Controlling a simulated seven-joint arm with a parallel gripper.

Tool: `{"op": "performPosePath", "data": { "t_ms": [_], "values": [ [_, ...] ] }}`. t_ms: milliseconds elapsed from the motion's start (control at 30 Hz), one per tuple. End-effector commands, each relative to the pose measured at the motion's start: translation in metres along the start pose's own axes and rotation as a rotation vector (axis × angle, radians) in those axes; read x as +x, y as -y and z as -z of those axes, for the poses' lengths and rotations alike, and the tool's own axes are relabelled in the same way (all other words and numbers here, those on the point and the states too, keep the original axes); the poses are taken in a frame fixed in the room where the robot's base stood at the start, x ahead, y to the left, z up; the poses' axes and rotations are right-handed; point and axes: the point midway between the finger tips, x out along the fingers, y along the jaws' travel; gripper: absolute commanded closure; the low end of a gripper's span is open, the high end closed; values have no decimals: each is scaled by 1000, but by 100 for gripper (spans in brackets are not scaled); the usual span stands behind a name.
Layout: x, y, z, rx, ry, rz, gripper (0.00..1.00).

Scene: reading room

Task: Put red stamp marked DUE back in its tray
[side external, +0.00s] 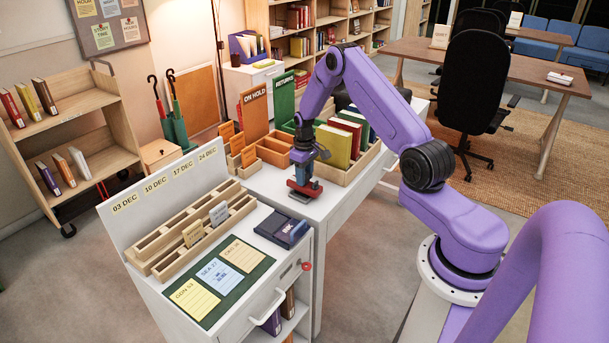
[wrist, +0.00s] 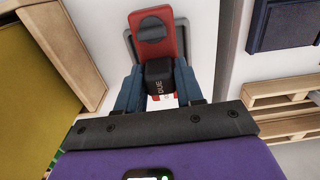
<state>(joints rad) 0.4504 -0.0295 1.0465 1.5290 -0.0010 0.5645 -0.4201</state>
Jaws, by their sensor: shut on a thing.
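A small grey tray-like piece (wrist: 129,42) shows around the red base. The stamp is over this piece, on the white counter near its front edge; I cannot tell whether it is seated or just above. The fingers hide part of the handle.
A dark blue case (side external: 283,228) lies on the nearer counter, beside a green mat (side external: 249,282) with cards. A wooden date rack (side external: 172,262) stands left. A wooden book crate (side external: 357,167) stands close behind my gripper, with orange trays (side external: 274,152) beside it.

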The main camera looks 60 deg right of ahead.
Motion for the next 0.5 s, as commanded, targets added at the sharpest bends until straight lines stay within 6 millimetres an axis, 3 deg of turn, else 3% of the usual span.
{"op": "performPosePath", "data": {
  "t_ms": [267, 300, 367, 500],
  "values": [
    [2, 0, 0, 0, 0, 0, 83],
    [3, 0, 0, 0, 0, 0, 60],
    [3, 0, 0, 0, 0, 0, 41],
    [3, 0, 0, 0, 0, 0, 38]
  ]
}}
